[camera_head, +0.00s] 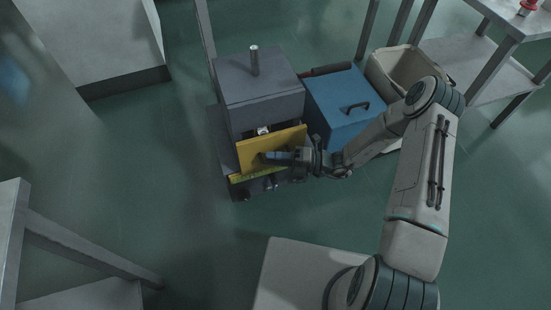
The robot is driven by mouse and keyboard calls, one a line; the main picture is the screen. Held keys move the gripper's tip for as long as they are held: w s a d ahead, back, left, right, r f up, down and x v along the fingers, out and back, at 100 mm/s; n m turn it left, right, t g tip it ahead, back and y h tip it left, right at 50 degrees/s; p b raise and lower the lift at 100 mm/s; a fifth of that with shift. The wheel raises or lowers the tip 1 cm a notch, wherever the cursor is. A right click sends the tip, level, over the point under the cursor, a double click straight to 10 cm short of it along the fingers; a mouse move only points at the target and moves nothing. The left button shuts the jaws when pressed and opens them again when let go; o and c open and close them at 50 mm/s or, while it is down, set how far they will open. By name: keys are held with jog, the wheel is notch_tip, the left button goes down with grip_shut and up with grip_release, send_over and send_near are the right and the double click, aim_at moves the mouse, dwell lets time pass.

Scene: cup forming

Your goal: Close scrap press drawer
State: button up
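The scrap press (262,92) is a dark grey box with a metal post on its top, left of the picture's middle. Its drawer has a yellow front panel (252,147) that stands out from the body, with a gap behind its top edge. A small pale object (263,131) shows in that gap. My gripper (268,156) reaches in from the right, with its fingers at the front face of the yellow panel. I cannot tell whether they touch it or whether they are open or shut.
A blue box with a black handle (343,112) stands right of the press. A beige bin (392,68) is behind it. A metal table (520,30) is at the top right, and a grey bench (20,225) at the lower left. Green floor (150,170) left of the press is clear.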

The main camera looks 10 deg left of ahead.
aim_at(271, 150)
grip_shut()
jog(key=shift+w+a, duration=0.4)
jog(key=shift+w, duration=0.3)
jog(key=shift+w+a, duration=0.4)
jog(key=shift+w, duration=0.3)
jog(key=shift+w+a, duration=0.25)
jog(key=shift+w, duration=0.15)
grip_release()
jog(key=shift+a, duration=0.1)
